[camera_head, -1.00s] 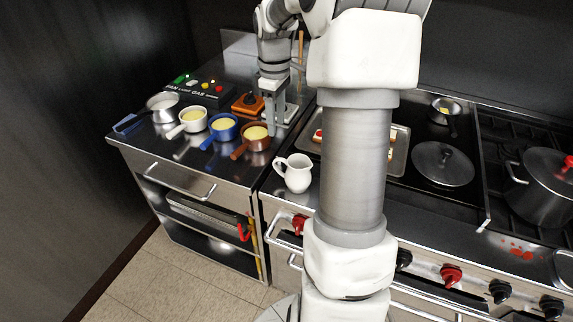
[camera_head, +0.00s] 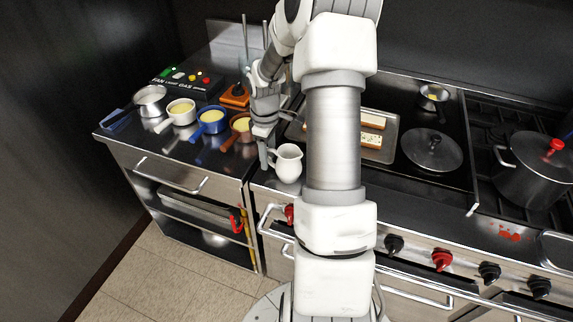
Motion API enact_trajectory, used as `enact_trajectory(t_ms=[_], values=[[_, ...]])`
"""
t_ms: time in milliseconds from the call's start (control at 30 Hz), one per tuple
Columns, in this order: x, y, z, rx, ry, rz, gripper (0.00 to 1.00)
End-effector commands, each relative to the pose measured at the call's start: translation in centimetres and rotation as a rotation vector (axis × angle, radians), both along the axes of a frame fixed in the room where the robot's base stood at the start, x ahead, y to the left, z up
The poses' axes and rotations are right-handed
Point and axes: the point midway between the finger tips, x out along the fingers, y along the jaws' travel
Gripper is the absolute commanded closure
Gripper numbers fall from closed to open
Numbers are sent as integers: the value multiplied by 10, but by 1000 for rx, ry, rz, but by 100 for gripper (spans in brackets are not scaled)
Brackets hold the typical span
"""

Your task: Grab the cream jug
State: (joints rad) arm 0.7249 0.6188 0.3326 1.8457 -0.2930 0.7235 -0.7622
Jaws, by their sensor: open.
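The cream jug (camera_head: 289,164) is a small white pitcher standing upright near the front edge of the stove top, left of my arm's column. Its handle is on its left side. My gripper (camera_head: 265,160) points down just left of the jug, beside the handle. It is open and nothing shows between its fingers. Part of the fingers is hard to make out against the dark counter, and I cannot tell whether a finger touches the handle.
A row of small pans, white (camera_head: 181,112), blue (camera_head: 209,121) and brown (camera_head: 240,127), stands left of my gripper. A tray with food (camera_head: 381,140) lies behind my arm. A lid (camera_head: 432,150) and a large pot (camera_head: 537,163) are at right.

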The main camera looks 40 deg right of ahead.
Motion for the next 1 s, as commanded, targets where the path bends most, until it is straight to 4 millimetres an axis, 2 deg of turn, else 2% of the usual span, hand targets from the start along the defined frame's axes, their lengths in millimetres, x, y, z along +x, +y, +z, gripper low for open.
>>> enact_trajectory(t_ms=[100,367,600,667,1000], values=[[0,0,-12,0,1,0,49],[0,0,-15,-2,-1,0,49],[0,0,-14,-1,-1,0,91],[0,0,-14,-1,-1,0,100],[0,0,-14,-2,-1,0,100]])
